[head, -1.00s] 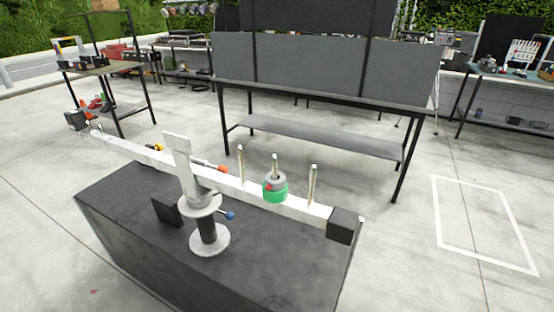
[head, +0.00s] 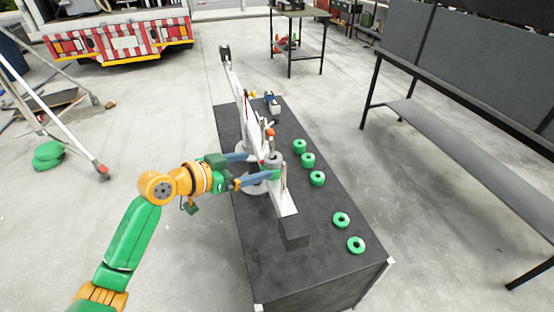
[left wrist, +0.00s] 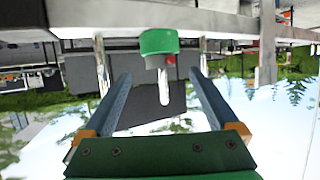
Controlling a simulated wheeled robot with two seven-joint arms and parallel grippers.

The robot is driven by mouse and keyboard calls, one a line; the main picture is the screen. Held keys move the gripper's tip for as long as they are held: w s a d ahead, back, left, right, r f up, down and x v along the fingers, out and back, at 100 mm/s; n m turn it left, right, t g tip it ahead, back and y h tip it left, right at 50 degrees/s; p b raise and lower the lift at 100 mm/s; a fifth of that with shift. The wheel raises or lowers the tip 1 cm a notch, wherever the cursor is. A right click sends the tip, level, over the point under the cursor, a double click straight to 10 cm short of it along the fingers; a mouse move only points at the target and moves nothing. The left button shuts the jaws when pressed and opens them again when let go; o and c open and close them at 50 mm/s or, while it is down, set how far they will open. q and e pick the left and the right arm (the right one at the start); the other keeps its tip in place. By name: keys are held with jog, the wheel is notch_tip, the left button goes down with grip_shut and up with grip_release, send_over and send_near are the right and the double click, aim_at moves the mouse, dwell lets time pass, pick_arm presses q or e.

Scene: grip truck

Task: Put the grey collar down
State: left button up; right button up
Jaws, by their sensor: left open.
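The grey collar (head: 273,158) is on a peg of the white balance beam (head: 284,202), above a green collar that the left finger partly hides in the head view. In the left wrist view, which is upside down, the grey collar (left wrist: 154,62) adjoins the green collar (left wrist: 158,41), with a small red knob beside them. My left gripper (head: 268,167) is open at the pegs; its two blue fingers (left wrist: 158,76) spread to either side of the peg and collars, with no clear contact. My right gripper is not in view.
Several green rings (head: 317,179) lie on the dark table (head: 330,268) to the right of the beam. A black block (head: 294,236) is at the beam's near end. A ladder (head: 62,122) and green discs (head: 48,154) are on the floor to the left. A grey workbench (head: 470,155) stands right.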

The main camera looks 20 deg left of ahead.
aim_at(268, 160)
pick_arm(q)
jog(key=w+p, duration=0.1)
jog(key=w+d+p, duration=0.1)
jog(key=w, duration=0.1)
jog(key=shift+d, duration=0.2)
jog(key=shift+w+d+f, duration=0.5)
jog(key=shift+w+f, duration=0.3)
jog(key=shift+w, duration=0.05)
jog(key=shift+d, duration=0.3)
jog(key=shift+c, duration=1.1)
jog(key=shift+a, duration=0.2)
jog(key=c, duration=1.1)
jog(key=shift+c, duration=0.4)
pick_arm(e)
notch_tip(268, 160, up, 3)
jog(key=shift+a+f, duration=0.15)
